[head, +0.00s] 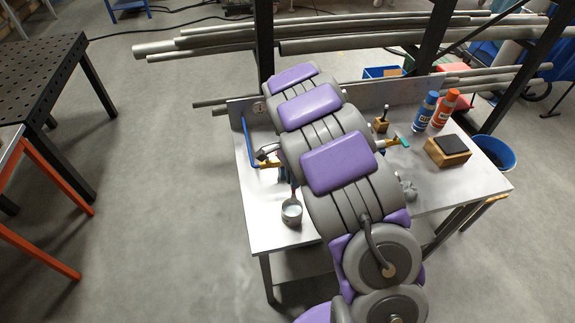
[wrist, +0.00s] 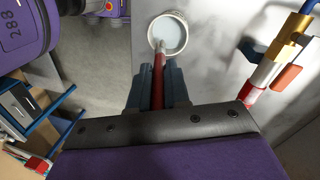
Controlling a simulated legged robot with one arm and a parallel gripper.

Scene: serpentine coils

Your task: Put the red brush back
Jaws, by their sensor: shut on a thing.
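The red brush (wrist: 158,72) is between the two dark fingers of my gripper (wrist: 157,88) in the wrist view. The fingers are shut on its red handle. Its greyish end points to the cup (wrist: 168,35), a round white-rimmed pot with pale contents, and overlaps its opening. I cannot tell whether the brush tip touches the contents. In the head view the cup (head: 292,213) stands upright near the left front of the workbench, and a little of the red brush (head: 294,191) shows just above it. My arm hides most of the gripper there.
The workbench (head: 460,192) also holds a blue pipe with brass fittings (head: 247,145), blue (head: 424,110) and red (head: 445,108) bottles, and a wooden block with a dark top (head: 447,151). A blue bucket (head: 494,153) stands beyond its right edge. Pipe racks stand behind.

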